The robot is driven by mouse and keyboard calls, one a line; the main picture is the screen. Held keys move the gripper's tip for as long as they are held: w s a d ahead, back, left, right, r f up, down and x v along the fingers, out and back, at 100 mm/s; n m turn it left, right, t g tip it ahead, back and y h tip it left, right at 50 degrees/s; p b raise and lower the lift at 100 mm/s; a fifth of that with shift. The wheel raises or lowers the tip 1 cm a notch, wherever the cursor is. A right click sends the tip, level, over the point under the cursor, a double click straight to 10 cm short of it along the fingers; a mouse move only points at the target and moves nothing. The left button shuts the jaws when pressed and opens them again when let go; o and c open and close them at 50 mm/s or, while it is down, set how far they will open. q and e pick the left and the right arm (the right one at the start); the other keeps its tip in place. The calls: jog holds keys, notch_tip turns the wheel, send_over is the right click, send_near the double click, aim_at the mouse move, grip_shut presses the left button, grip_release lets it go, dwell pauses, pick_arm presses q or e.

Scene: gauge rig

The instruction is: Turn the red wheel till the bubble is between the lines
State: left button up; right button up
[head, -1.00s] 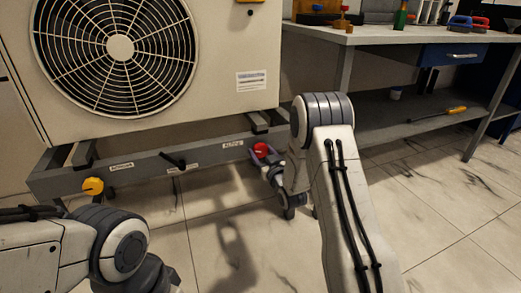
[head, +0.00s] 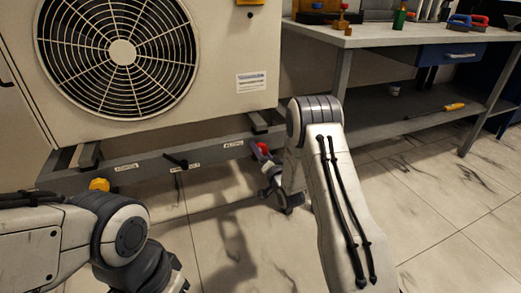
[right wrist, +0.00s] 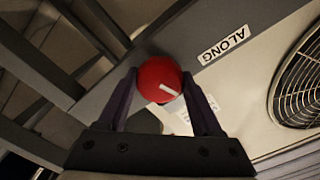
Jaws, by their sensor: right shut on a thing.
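The red wheel (head: 262,148) sits at the right part of the grey frame rail under the big fan unit. In the right wrist view the red wheel (right wrist: 160,78) is a round knob with a white mark, beside a label reading ALONG. My right gripper (right wrist: 159,88) is shut on it, one finger on each side. In the head view my right gripper (head: 266,160) is small and partly hidden by its own arm. My left arm enters at lower left, but its gripper is out of view. I see no bubble or lines.
A yellow knob (head: 99,184) and a black handle (head: 176,161) are on the same rail (head: 205,154). A workbench (head: 400,38) with tools stands at the right, a yellow-handled screwdriver (head: 454,106) on its lower shelf. The tiled floor in front is clear.

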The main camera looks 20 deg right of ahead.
jog(key=shift+f+m, duration=0.15)
jog(key=shift+m, duration=0.35)
jog(key=o, duration=1.4)
jog(key=shift+s, duration=0.1)
jog(key=s+p, duration=0.4)
jog(key=s, duration=0.6)
jog(key=shift+s+d, duration=0.15)
jog(key=shift+s, duration=0.05)
